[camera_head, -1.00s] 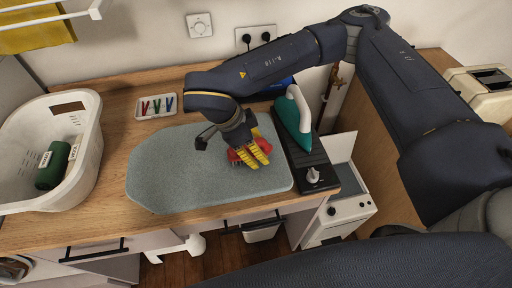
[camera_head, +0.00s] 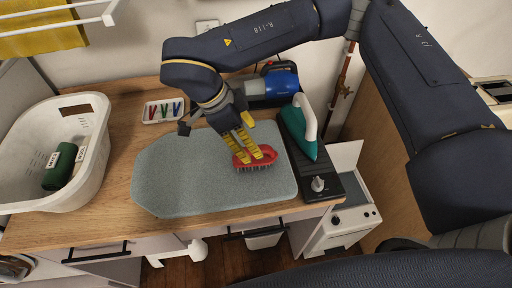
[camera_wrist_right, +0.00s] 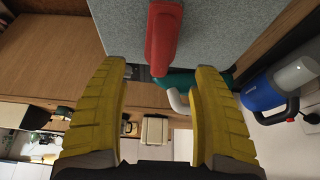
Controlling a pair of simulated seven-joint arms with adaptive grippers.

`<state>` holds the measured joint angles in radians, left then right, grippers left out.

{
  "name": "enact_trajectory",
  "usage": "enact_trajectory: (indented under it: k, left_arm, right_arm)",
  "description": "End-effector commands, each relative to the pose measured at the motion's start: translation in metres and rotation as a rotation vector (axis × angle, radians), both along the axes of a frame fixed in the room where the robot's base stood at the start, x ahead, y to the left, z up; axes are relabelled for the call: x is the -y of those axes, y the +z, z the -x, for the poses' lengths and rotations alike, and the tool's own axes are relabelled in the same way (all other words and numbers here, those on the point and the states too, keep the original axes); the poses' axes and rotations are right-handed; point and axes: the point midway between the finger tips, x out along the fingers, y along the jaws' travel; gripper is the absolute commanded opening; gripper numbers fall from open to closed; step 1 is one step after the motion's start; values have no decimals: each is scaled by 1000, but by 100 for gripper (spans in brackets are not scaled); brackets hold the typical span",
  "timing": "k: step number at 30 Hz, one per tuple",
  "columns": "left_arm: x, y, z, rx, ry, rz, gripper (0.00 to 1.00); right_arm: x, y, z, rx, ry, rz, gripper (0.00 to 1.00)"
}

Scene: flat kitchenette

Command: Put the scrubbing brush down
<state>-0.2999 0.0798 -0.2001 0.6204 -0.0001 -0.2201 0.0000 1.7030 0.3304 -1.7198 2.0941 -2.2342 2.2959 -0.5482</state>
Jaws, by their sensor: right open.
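The scrubbing brush (camera_head: 262,154) has a red body and dark bristles. It rests bristles down on the grey ironing pad (camera_head: 165,180), near the pad's right part. My right gripper (camera_head: 249,150) has yellow fingers and reaches down to the brush from behind. In the right wrist view the fingers (camera_wrist_right: 161,70) stand wide apart, and the red brush (camera_wrist_right: 163,35) lies in line with the gap, ahead of the tips, with clear space on both sides. My left gripper is not in view.
A teal iron (camera_head: 300,127) stands on a black unit (camera_head: 325,182) right of the pad. A blue appliance (camera_head: 274,86) lies behind. A pen tray (camera_head: 163,110) and white basket (camera_head: 88,170) with a green roll (camera_head: 60,166) are to the left.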

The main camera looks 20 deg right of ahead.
Motion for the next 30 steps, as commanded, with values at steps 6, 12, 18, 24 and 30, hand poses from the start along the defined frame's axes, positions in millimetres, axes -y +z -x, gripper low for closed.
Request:
enact_trajectory:
  k: [6,12,18,24,30]
  left_arm:
    - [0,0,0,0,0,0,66]
    - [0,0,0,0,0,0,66]
    - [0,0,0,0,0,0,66]
    - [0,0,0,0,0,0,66]
    - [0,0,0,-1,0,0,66]
  right_arm:
    - [-11,25,-2,2,0,-1,66]
    - [-15,34,-2,0,0,0,66]
    - [-16,35,-2,0,0,-1,66]
    - [-16,35,-2,0,0,0,66]
    - [-14,36,-4,-19,-29,-29,66]
